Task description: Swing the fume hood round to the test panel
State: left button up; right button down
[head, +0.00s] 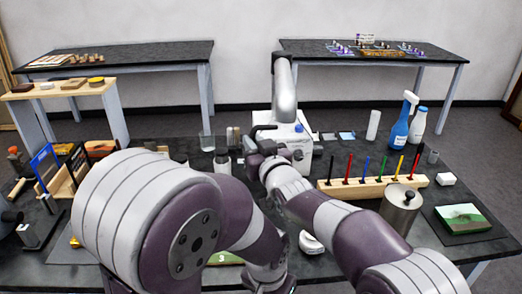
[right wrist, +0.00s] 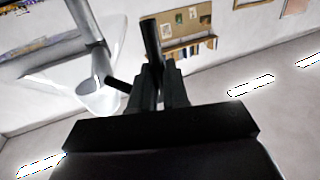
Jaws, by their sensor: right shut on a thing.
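The fume hood shows in the right wrist view as a pale cup (right wrist: 97,97) at the end of a grey tube. In the head view its thick grey bent duct (head: 285,90) rises above a white unit on the bench. My right gripper (head: 262,152) is at the near side of that unit. In the right wrist view its jaws are shut on a black handle (right wrist: 150,42), with a short bar pointing toward the cup. A small green landscape panel (head: 463,217), possibly the test panel, lies on a dark mat at right. My left gripper is not visible; an arm covers the left foreground.
A wooden rack (head: 375,187) with coloured tools and a metal canister (head: 400,208) stand between the duct and the landscape panel. A blue spray bottle (head: 401,127) and white bottles stand behind. Wooden holders (head: 66,172) crowd the left. The dark bench (head: 345,150) has little free room.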

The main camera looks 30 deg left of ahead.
jog(key=shift+w+d+r, duration=0.1)
jog(key=shift+w+r, duration=0.05)
jog(key=shift+r, duration=0.2)
jog(key=c, duration=1.2)
grip_release()
jog(key=shift+c, duration=0.2)
jog(key=shift+w+f, duration=0.25)
jog(key=shift+w, duration=0.05)
jog(key=shift+s, duration=0.1)
jog(key=b+v, duration=0.3)
jog(key=v, duration=0.9)
jog(key=shift+s+b, duration=0.2)
jog(key=shift+b, duration=0.1)
